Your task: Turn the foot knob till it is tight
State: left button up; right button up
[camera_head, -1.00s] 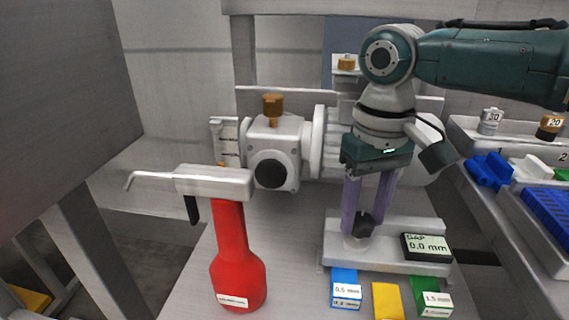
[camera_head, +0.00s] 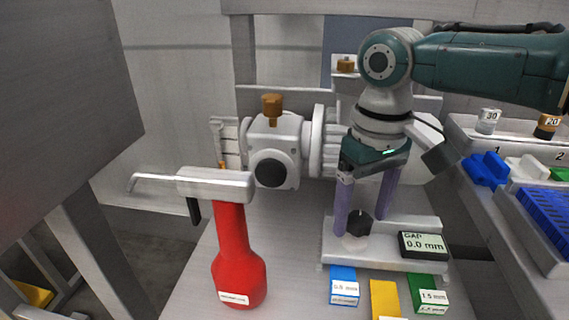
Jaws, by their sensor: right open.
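The foot knob, a small black lobed knob (camera_head: 358,224), sits on the light grey foot block (camera_head: 385,255) of the gauge stand. My right gripper (camera_head: 361,224) points down over it with its purple fingers spread. One finger is left of the knob and the other is right of and slightly behind it. The fingers look apart from the knob, with nothing between them gripped. A display (camera_head: 424,245) on the foot block reads GAP 0.0 mm. My left gripper is not in view.
A red bottle with a grey spout head (camera_head: 238,265) stands at the front left. Blue (camera_head: 344,285), yellow (camera_head: 385,300) and green (camera_head: 428,292) labelled blocks lie before the foot. A grey housing with a brass knob (camera_head: 272,107) stands behind. Trays with blue parts are at right.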

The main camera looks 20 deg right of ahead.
aim_at(361, 219)
notch_tip(361, 219, up, 10)
jog(key=p, duration=0.2)
jog(key=shift+f, duration=0.1)
dwell(0.4)
